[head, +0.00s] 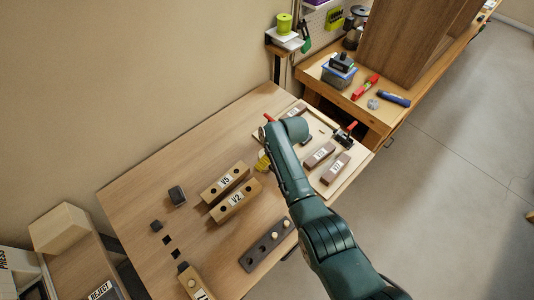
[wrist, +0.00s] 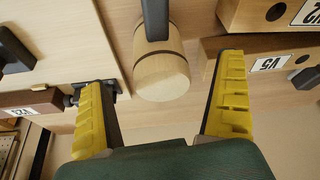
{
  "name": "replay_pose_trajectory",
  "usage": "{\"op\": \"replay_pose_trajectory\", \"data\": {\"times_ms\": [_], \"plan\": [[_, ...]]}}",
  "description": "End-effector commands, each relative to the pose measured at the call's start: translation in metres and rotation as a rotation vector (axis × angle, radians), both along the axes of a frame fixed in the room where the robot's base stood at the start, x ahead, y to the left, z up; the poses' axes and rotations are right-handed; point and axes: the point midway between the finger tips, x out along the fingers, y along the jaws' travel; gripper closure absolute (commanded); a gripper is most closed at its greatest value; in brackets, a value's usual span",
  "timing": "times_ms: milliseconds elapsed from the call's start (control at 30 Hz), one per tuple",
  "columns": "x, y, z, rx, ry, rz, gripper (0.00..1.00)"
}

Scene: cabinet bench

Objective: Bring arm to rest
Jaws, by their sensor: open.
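My arm reaches over the wooden bench (head: 140,190) in the head view. My gripper (head: 263,161) shows only as a bit of yellow beside the arm, above the bench. In the wrist view my gripper (wrist: 165,72) has its two yellow fingers spread wide apart. A pale wooden cylinder (wrist: 162,78) with a dark band and a dark bar shows in the gap beyond them. I see no finger touching it. In the head view the arm hides that spot.
Wooden blocks marked V5 (head: 225,182) and V2 (head: 236,201) lie left of the arm. A dark holed block (head: 267,246) lies nearer. A board (head: 345,178) carries labelled brown blocks on the right. A side bench with a blue bin (head: 339,76) stands behind.

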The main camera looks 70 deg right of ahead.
Motion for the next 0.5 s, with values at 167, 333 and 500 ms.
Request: {"op": "replay_pose_trajectory", "data": {"times_ms": [167,333,500], "plan": [[-0.004,0.001,0.014,0.000,0.000,-0.001,0.00],[-0.008,0.002,0.022,0.000,0.000,0.000,0.00],[-0.008,0.002,0.021,0.000,0.000,0.000,0.00]]}}
